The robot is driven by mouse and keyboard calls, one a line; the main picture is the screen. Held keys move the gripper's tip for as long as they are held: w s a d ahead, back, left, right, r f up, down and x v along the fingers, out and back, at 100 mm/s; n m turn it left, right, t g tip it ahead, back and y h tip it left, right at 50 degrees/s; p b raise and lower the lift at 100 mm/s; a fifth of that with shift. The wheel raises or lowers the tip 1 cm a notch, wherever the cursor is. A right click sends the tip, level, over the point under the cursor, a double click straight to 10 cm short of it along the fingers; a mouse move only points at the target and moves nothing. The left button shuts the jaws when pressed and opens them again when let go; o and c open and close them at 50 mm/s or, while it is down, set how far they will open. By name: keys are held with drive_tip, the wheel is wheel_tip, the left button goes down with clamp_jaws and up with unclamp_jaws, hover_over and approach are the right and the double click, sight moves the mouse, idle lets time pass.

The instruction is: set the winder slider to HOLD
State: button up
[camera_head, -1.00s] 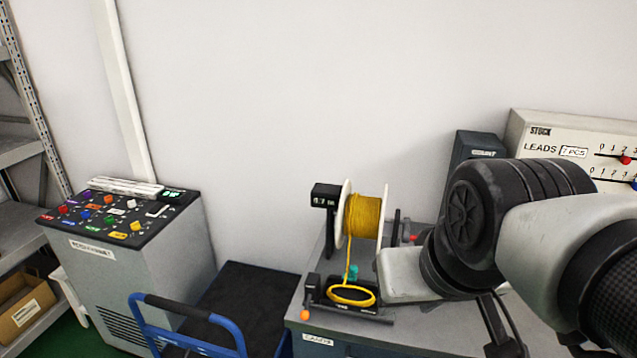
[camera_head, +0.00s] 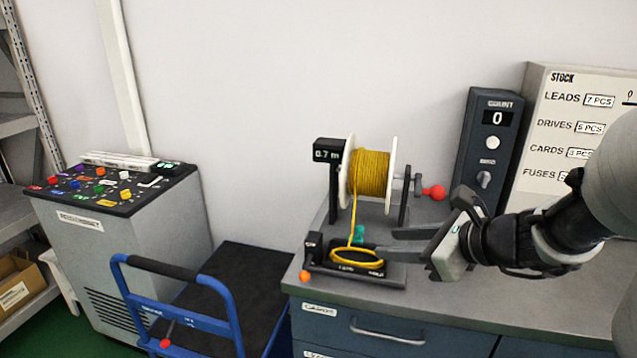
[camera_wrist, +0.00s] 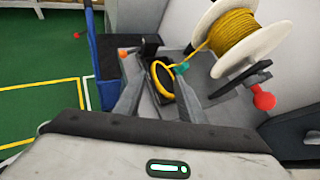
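The winder stands on the bench, with a white-flanged spool (camera_head: 370,173) of yellow cable, a small display (camera_head: 328,150) reading about 0.7 m and a red crank knob (camera_head: 433,192). A yellow cable loop (camera_head: 357,258) lies over its dark front base. A teal piece (camera_head: 357,234) sits between spool and loop; it also shows in the wrist view (camera_wrist: 181,69). An orange knob (camera_head: 304,276) is at the base's left end. I cannot tell which part is the slider, and no HOLD label is readable. My gripper (camera_head: 385,243) is open and empty, right of the loop.
A dark count box (camera_head: 489,145) and a white stock board (camera_head: 570,120) stand behind my arm. A blue trolley (camera_head: 190,318) is left of the bench, before a grey control console (camera_head: 130,250). The bench's front right is clear.

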drive_tip(key=w+d+f+m+t+b, duration=0.1)
drive_tip(key=d+f+m+t, duration=0.1)
drive_tip(key=d+m, duration=0.2)
drive_tip(key=b, duration=0.5)
approach(361, 228)
drive_tip(key=shift+m+t+h, duration=0.4)
drive_tip(key=x, duration=0.8)
drive_tip(key=shift+a+f, duration=0.2)
drive_tip(key=shift+a, duration=0.25)
drive_tip(key=shift+s, duration=0.1)
clamp_jaws()
